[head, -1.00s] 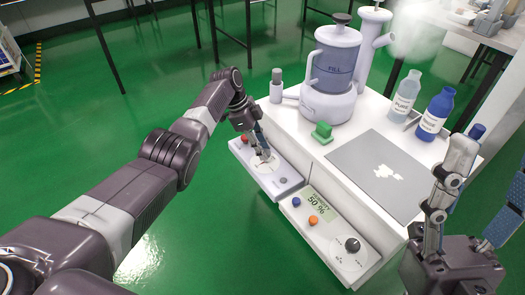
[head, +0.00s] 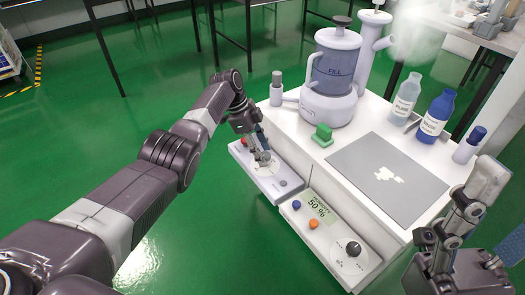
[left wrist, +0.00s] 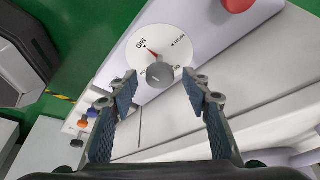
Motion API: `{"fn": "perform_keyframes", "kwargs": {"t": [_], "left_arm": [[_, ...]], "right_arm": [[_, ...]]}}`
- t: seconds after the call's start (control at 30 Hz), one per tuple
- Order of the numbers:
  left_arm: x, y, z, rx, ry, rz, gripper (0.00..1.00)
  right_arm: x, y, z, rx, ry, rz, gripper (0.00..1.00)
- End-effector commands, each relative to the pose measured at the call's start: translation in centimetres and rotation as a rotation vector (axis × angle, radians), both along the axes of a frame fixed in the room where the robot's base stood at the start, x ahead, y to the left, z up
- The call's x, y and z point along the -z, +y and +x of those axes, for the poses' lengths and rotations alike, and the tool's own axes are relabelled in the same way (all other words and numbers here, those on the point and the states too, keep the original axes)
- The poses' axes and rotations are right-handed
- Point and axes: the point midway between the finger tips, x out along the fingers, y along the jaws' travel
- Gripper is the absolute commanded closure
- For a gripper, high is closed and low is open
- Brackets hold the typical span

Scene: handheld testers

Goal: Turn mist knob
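The mist knob is a small grey knob (left wrist: 160,75) on a white round dial (left wrist: 147,45) marked MID, HIGH and a partly hidden word. A red pointer on the dial lies near MID. My left gripper (left wrist: 163,84) is open in the left wrist view, with one blue-padded fingertip on either side of the knob; contact is not clear. In the head view the left gripper (head: 262,158) covers the knob on the front left panel (head: 268,186). My right gripper (head: 497,218) is open and empty at the lower right, its fingers apart.
A humidifier (head: 333,75) gives off mist on the white cabinet. A green block (head: 322,135), two bottles (head: 405,97) (head: 436,117) and a grey mat (head: 388,170) are on top. A second panel (head: 330,222) reads 50 % and carries a black knob (head: 353,248).

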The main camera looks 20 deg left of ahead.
Motion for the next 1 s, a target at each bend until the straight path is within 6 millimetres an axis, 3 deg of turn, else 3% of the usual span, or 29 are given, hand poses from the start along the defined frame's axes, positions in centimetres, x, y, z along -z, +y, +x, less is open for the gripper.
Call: {"fn": "perform_keyframes", "kwargs": {"t": [0.27,0.7,1.0], "left_arm": [[-0.8,0.3,0.1,-0.001,-0.004,0.000,0.56],[-8.6,3.6,-0.4,-0.001,-0.003,0.000,0.56],[-11.1,4.6,-0.5,0.000,0.000,0.000,0.56]], "right_arm": [[0.0,0.0,0.1,0.001,0.002,0.000,0.44],[0.0,0.0,0.0,0.001,0.002,-0.001,0.44],[0.0,0.0,0.0,0.001,0.002,-0.001,0.44]]}}
